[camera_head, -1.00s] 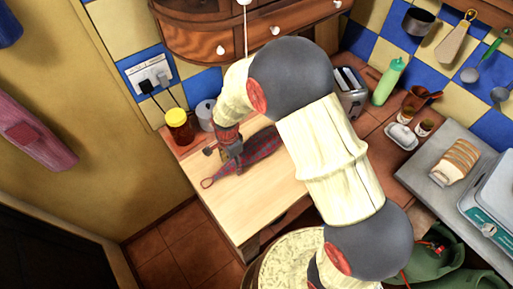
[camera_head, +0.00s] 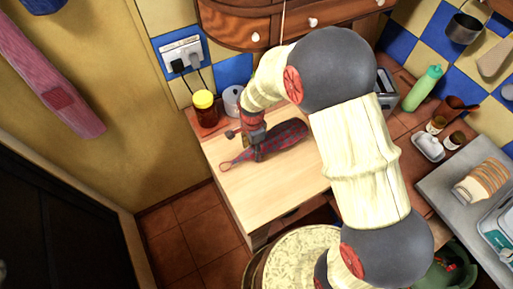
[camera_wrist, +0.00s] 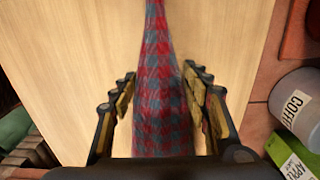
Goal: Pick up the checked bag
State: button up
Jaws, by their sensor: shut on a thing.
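The checked bag (camera_head: 290,134), red and blue-grey, lies on the pale wooden board, its narrow looped end pointing left. In the wrist view the bag (camera_wrist: 162,95) runs up the middle between the fingers, narrow at the top and wide near the palm. My gripper (camera_head: 257,150) is at the bag's narrower part, pointing down. I cannot tell whether the bag is lifted off the board.
The pale board (camera_head: 232,192) has bare room in front of the bag. A yellow-lidded jar (camera_head: 205,110) and a grey canister (camera_head: 232,100) stand close behind my gripper. A wooden cabinet (camera_head: 235,22) hangs above. A green bottle (camera_head: 422,88) stands further right.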

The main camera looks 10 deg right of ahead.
notch_tip(320, 180, up, 3)
jog(key=shift+f, duration=0.15)
jog(key=s+r+p, duration=0.2)
jog(key=s+r, duration=0.7)
jog(key=s, duration=0.5)
jog(key=shift+d+r, duration=0.2)
jog(key=shift+d, duration=0.2)
